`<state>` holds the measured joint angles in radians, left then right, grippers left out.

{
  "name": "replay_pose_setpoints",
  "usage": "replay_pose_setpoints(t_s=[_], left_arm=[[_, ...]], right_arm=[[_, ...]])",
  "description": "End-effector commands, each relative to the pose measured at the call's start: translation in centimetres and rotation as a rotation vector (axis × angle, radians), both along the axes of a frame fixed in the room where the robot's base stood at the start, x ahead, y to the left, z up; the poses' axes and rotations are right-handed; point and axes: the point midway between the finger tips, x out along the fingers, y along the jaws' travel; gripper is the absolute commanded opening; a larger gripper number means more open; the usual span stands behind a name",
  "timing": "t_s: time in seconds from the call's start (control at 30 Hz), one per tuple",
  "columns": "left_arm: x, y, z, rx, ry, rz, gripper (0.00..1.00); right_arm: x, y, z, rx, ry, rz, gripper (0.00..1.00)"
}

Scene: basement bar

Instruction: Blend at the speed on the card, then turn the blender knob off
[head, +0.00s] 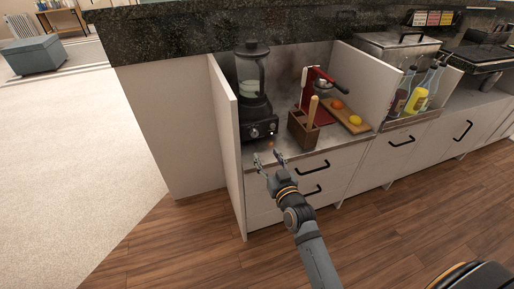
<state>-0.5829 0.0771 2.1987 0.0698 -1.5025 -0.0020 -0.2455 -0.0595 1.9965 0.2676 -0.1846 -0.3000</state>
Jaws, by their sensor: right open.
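The black blender (254,92) stands upright at the left end of the counter, lid on, with something pale in its clear jar. Its dark base has a knob area (256,132) on the front and a small orange light near it. The knob's setting is too small to read. I cannot make out a speed card for certain. My right gripper (267,160) is open and empty, just in front of and below the blender base, apart from it, near the counter's front edge. My left gripper is not in view.
A white side panel (225,110) stands close left of the blender. A wooden block (302,130), red juicer press (312,90) and cutting board (350,122) with fruit stand to the right. Bottles (420,92) stand further right. Drawer handles (313,168) stick out below.

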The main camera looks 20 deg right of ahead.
Motion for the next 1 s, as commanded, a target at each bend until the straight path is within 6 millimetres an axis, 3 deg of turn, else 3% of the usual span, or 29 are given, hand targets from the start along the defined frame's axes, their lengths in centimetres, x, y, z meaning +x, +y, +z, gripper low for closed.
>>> replay_pose_setpoints(t_s=[0.17, 0.4, 0.6, 1.0], left_arm=[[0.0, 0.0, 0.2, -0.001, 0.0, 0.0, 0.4], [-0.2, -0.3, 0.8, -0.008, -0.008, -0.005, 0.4], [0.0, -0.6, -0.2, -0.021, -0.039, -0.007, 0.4], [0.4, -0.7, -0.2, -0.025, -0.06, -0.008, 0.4]], right_arm=[[1.1, 0.0, 0.0, -0.001, 0.0, 0.0, 0.54], [6.1, 0.2, -0.2, -0.001, 0.0, 0.0, 0.54], [9.4, 0.3, -0.2, 0.0, 0.002, 0.0, 0.54], [10.5, 0.3, -0.2, -0.001, 0.005, 0.0, 0.54]])
